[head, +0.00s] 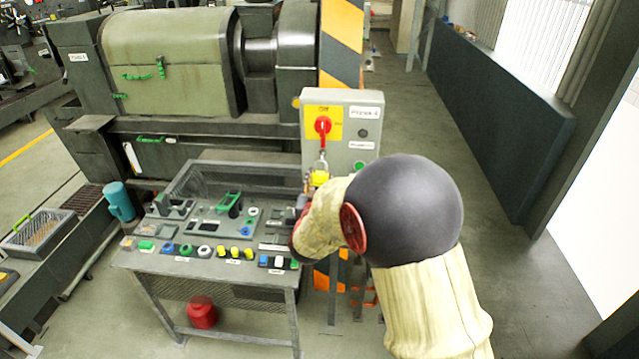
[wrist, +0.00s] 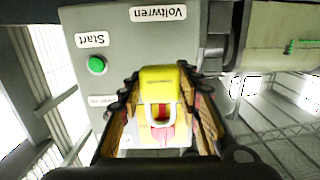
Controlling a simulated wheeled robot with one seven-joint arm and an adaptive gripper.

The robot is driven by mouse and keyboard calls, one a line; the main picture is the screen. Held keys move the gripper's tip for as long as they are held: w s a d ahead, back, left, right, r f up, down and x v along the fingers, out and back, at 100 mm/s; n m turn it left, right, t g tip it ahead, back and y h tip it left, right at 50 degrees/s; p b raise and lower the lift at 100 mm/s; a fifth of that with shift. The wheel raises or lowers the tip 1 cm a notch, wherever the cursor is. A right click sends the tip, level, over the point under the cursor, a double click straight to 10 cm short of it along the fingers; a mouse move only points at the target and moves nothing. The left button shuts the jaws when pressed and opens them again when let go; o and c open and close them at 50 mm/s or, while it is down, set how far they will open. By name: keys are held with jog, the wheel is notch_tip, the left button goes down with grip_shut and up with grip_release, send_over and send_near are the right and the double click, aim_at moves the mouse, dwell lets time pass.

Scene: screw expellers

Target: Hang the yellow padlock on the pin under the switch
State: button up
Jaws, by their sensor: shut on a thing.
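The yellow padlock (head: 319,178) is in front of the grey switch box, just below the red switch handle (head: 323,126) on its yellow plate. In the wrist view the padlock (wrist: 158,80) sits between the two fingers of my gripper (wrist: 158,92), which is shut on its body. Its pale shackle loop (wrist: 174,116) points toward the switch, with red and yellow behind it. In the head view a grey loop shows above the padlock. I cannot make out the pin, or whether the shackle is around it. My arm hides most of the gripper in the head view.
The switch box (head: 366,116) has labels and a green Start button (wrist: 97,65). A bench (head: 215,262) with several padlocks and devices stands at the left front. The floor at right is clear up to a dark low wall (head: 500,125).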

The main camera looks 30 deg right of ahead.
aim_at(323, 166)
jog(key=shift+r+b+x, duration=0.1)
jog(key=shift+b+x, duration=0.3)
jog(key=shift+x, duration=1.1)
jog(key=shift+r+b+x, duration=0.15)
jog(key=shift+b+x, duration=0.25)
jog(key=shift+x, duration=1.15)
dwell(1.4)
jog(key=shift+w+d+r, duration=0.2)
jog(key=shift+w+r, duration=0.05)
jog(key=shift+r, duration=0.05)
dwell(0.5)
jog(key=shift+s+f+b, duration=0.1)
jog(key=shift+f+b, duration=0.65)
jog(key=shift+f, duration=0.2)
jog(key=o, duration=0.7)
jog(key=shift+d, duration=0.1)
jog(key=o, duration=0.4)
jog(key=shift+w+d+f, duration=0.25)
jog(key=shift+w+f, duration=0.05)
jog(key=shift+f, duration=0.1)
jog(key=o, duration=0.5)
jog(key=shift+w+r, duration=0.1)
jog(key=shift+r, duration=0.15)
jog(key=shift+o, duration=1.2)
jog(key=shift+a, duration=0.1)
jog(key=shift+a+r, duration=0.1)
